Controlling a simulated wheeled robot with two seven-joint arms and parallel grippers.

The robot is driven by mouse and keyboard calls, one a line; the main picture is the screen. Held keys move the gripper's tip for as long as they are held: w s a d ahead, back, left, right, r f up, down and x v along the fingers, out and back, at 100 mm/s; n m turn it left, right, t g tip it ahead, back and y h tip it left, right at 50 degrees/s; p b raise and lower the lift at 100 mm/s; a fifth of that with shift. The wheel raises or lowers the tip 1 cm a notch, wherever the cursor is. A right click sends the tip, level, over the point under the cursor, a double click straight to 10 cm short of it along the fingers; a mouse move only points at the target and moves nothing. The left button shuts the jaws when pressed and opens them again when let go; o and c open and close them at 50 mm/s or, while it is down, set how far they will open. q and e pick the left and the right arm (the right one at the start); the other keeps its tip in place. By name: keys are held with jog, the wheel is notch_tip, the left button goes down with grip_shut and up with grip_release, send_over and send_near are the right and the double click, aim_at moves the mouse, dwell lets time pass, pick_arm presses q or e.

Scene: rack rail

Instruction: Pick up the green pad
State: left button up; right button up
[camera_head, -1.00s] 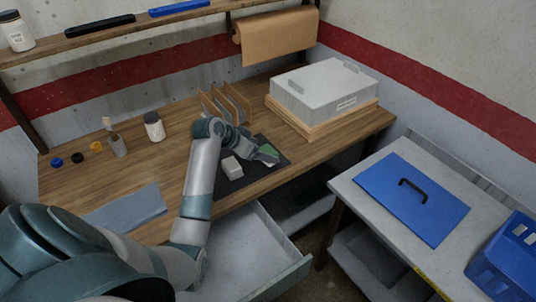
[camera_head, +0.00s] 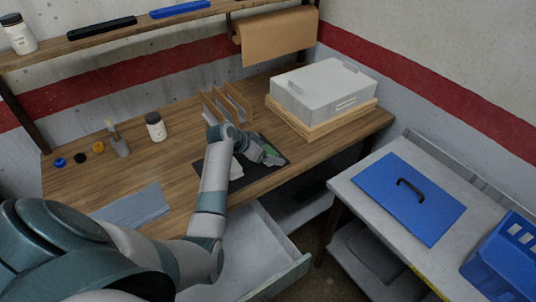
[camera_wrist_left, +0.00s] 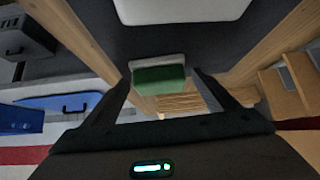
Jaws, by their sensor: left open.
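The green pad (camera_wrist_left: 158,80), with a pale grey layer along one edge, shows between the two spread fingers of my left gripper (camera_wrist_left: 163,76) in the left wrist view. I see no finger closed on it. In the head view, my left gripper (camera_head: 271,159) is low over the dark mat (camera_head: 252,175) on the wooden bench. A small part of the green pad (camera_head: 267,147) shows just behind it; the rest is hidden by the gripper. My right gripper is not in view.
A white block (camera_head: 236,170) lies on the mat, partly behind my arm. Wooden dividers (camera_head: 228,103) stand behind, and a grey bin (camera_head: 325,90) on a wooden base stands to the right. An open drawer (camera_head: 290,272) juts out below the bench front.

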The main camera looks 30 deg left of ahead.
aim_at(268, 150)
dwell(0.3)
pick_arm(q)
jog(key=c, duration=1.1)
jog(key=shift+r, duration=0.15)
jog(key=shift+r+b, duration=0.45)
jog(key=shift+r, duration=0.15)
notch_tip(268, 150, up, 2)
jog(key=shift+a+r+b, duration=0.1)
jog(key=shift+r+b, duration=0.1)
jog(key=shift+b, duration=0.4)
jog(key=d+r+b, duration=0.1)
jog(key=d+r, duration=0.1)
jog(key=d, duration=0.2)
jog(key=d+r+b, duration=0.1)
jog(key=d+r, duration=0.1)
jog(key=d, duration=0.2)
jog(key=d+r+b, duration=0.1)
jog(key=d+r, duration=0.2)
jog(key=d, duration=0.1)
jog(key=shift+w+r, duration=0.1)
jog(key=shift+w, duration=0.15)
